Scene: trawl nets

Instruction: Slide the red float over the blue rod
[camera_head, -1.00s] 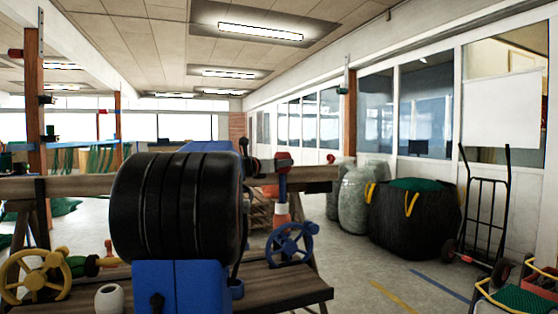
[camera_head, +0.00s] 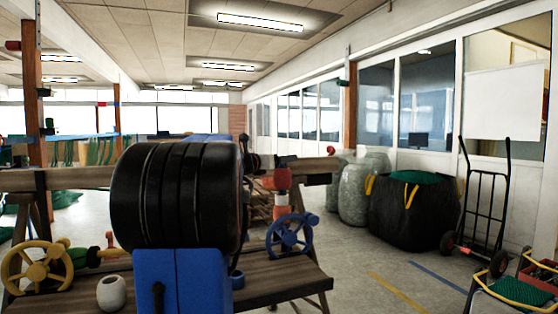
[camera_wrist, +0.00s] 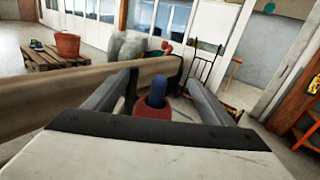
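The red float (camera_wrist: 152,108) sits around the blue rod (camera_wrist: 157,91), whose rounded top stands up out of the float's hole in the wrist view. In the head view the red float (camera_head: 282,179) shows near the right end of the bench, above a blue handwheel. My gripper (camera_wrist: 160,80) is open in the wrist view, with one grey finger on each side of the float. A gap shows between the float and the right finger; at the left finger I cannot tell if they touch. The rod's lower part is hidden by the float and gripper.
A large black drum (camera_head: 178,195) on a blue stand (camera_head: 183,280) blocks much of the head view. A wooden beam (camera_wrist: 60,92) passes close behind the fingers. A blue handwheel (camera_head: 290,235) and yellow handwheel (camera_head: 38,268) are on the bench.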

